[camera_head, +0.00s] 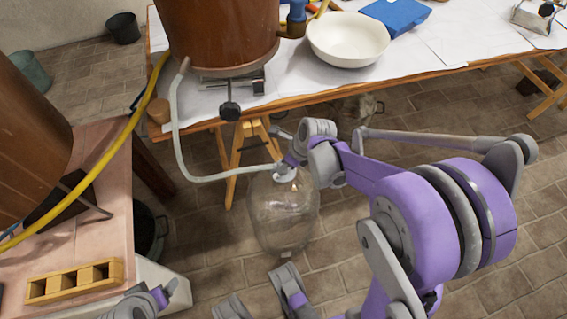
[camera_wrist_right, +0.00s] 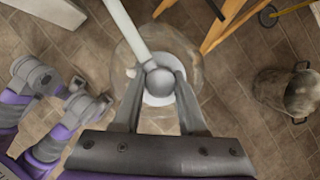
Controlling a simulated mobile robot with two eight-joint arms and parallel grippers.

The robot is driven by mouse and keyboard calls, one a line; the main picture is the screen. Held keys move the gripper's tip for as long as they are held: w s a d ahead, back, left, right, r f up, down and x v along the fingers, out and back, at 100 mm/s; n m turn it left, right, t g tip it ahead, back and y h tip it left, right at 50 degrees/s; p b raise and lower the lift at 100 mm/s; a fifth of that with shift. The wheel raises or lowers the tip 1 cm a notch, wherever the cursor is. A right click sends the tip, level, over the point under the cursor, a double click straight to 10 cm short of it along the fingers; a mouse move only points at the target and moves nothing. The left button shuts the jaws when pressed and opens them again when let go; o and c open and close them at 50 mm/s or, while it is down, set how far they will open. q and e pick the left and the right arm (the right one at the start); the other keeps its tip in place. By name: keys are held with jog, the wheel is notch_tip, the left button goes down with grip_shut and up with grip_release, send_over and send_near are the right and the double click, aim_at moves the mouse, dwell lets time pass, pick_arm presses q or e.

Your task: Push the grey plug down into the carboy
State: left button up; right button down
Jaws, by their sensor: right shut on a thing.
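The clear glass carboy (camera_head: 283,220) stands on the tiled floor in front of the long table. My right gripper (camera_head: 290,163) is over its mouth. In the right wrist view, the gripper (camera_wrist_right: 160,78) is shut on the rounded grey plug (camera_wrist_right: 160,83), one finger on each side. A pale disc or rim shows around and under the plug, above the carboy (camera_wrist_right: 192,60). A pale hose (camera_wrist_right: 124,22) runs to the plug. How deep the plug sits in the neck cannot be told.
The hose (camera_head: 178,130) hangs from a copper vessel (camera_head: 218,35) on the long table. A wooden trestle leg (camera_head: 229,165) stands close behind the carboy. A pinkish worktop (camera_head: 100,215) with a wooden rack (camera_head: 75,281) is at left. Floor right of the carboy is mostly clear.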

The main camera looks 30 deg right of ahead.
jog(key=shift+f, duration=0.25)
dwell(0.3)
jog(key=shift+c, duration=1.9)
grip_release()
jog(key=shift+r, duration=0.15)
jog(key=shift+r+p, duration=2.15)
jog(key=shift+r, duration=1.25)
